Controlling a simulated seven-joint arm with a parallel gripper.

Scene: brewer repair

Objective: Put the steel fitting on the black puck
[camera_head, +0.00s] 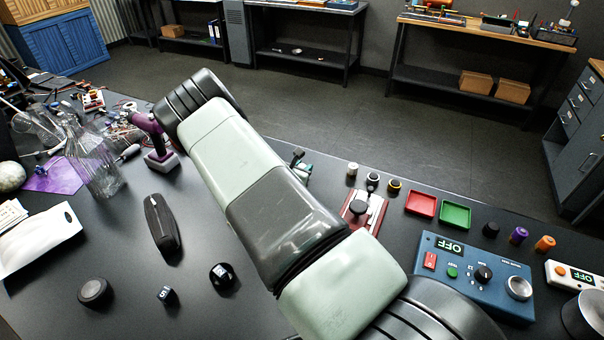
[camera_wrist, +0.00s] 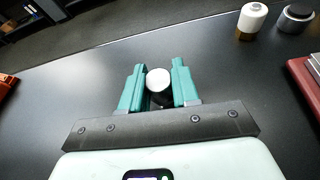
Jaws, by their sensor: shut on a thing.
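My gripper (camera_wrist: 158,84) has its two teal fingers shut on a pale, round-topped piece with a dark part below it (camera_wrist: 158,79). This may be the steel fitting, but its metal cannot be told clearly. The table shows under and around the fingers. In the head view my gripper (camera_head: 302,170) is mostly hidden behind my arm, beyond its middle. A black round puck (camera_head: 95,292) lies flat at the front left of the table, well apart from my gripper.
Several small knobs, one pale with a brownish base (camera_head: 352,169), stand right of my gripper beside a red-based fixture (camera_head: 366,211). Red (camera_head: 421,203) and green (camera_head: 455,215) trays and a blue control box (camera_head: 474,275) lie farther right. A dark case (camera_head: 162,228) and glass bottle (camera_head: 95,160) stand left.

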